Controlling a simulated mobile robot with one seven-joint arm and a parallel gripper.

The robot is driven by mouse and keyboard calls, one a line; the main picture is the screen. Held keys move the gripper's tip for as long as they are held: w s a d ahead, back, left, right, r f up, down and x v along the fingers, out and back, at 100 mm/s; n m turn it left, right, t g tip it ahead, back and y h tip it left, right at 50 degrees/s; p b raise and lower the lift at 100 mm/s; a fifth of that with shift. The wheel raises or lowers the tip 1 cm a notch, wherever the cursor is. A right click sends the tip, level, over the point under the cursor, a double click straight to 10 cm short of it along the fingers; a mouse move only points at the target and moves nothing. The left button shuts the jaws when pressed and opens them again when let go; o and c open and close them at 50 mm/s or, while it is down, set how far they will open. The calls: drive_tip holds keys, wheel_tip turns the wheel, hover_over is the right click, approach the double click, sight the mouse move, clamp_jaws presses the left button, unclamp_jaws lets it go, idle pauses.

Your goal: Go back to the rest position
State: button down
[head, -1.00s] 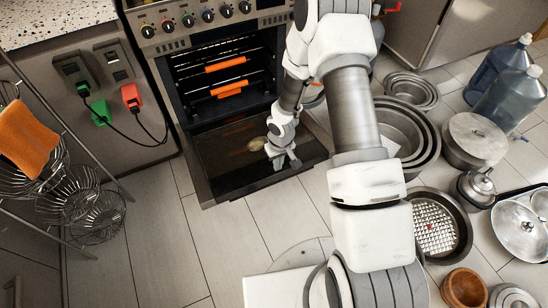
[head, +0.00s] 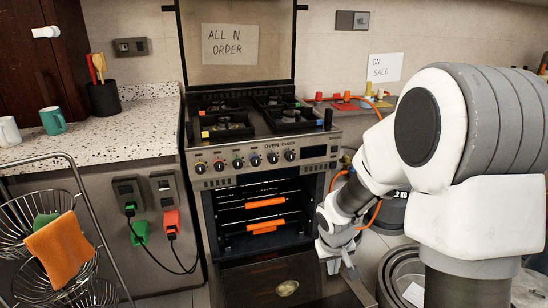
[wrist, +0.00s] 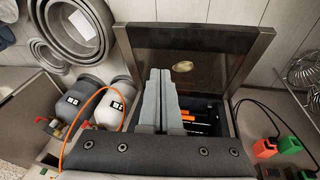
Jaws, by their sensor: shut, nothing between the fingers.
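My gripper (head: 348,272) is at the front right of the oven in the head view, near the right side of the lowered oven door (head: 240,285). In the wrist view, its two grey fingers (wrist: 160,75) are pressed together with nothing between them. The open door's dark panel (wrist: 150,60) shows behind them. A small oval yellowish thing (head: 287,288) lies on the door, apart from the fingers; it also shows in the wrist view (wrist: 183,66). My arm crosses the right of the head view and hides part of the wall and floor there.
The oven (head: 260,205) stands open with orange-fronted racks inside. Gas cylinders (wrist: 105,105) with an orange hose and nested metal pans (wrist: 72,28) are beside it. A wire basket stand (head: 45,225) with an orange cloth is left. The worktop (head: 125,125) holds mugs and a utensil pot.

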drive_tip(key=s+d+r+m+t, duration=0.1)
drive_tip(key=s+r, duration=0.3)
drive_tip(key=r, duration=0.4)
drive_tip(key=s+r+t, duration=0.1)
drive_tip(key=s+r, duration=0.4)
drive_tip(key=r, duration=0.2)
drive_tip(key=s+a+r+m+y, duration=0.1)
drive_tip(key=s+r, duration=0.2)
drive_tip(key=s, duration=0.3)
drive_tip(key=s+a+r, duration=0.1)
drive_tip(key=s+r, duration=0.3)
drive_tip(key=s, duration=0.2)
wheel_tip(320, 180, up, 21)
drive_tip(key=p, duration=2.1)
drive_tip(key=shift+s+d+t+p, duration=0.15)
drive_tip(key=shift+d+t+p, duration=0.05)
drive_tip(key=shift+t+p, duration=0.2)
drive_tip(key=shift+f, duration=0.1)
